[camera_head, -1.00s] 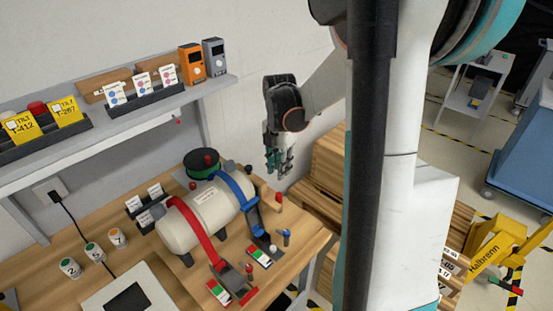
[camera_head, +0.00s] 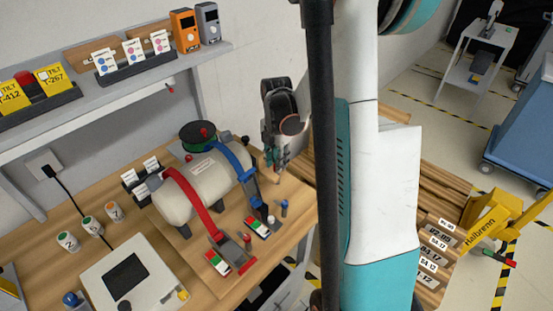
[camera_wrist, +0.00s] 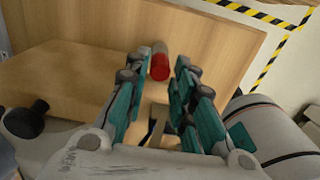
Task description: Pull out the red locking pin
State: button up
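A red-ended cylinder (camera_wrist: 159,66), which looks like the red pin, shows in the wrist view against a wooden surface. It lies just beyond the fingertips, in the gap between them. My gripper (camera_wrist: 152,88) is open, with its teal-padded fingers on either side of that gap and nothing held. In the head view my gripper (camera_head: 272,164) points down beside the right end of the cream tank (camera_head: 190,192). It covers the place around the pin there, so contact cannot be told. Another small red peg (camera_head: 247,239) stands by the red strap's base.
A red strap (camera_head: 190,198) and a blue strap (camera_head: 240,165) cross the tank. A blue peg (camera_head: 284,207) stands near the bench's right edge. A green and black reel (camera_head: 198,136) is behind the tank. A shelf (camera_head: 120,92) with cards and boxes runs above the bench.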

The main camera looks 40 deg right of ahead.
grip_shut()
jog(key=shift+c, duration=2.1)
grip_release()
grip_shut()
jog(key=shift+r, duration=0.25)
jog(key=shift+r+p, duration=0.35)
jog(key=shift+p, duration=0.05)
jog(key=shift+r+p, duration=1.5)
jog(key=shift+r, duration=0.9)
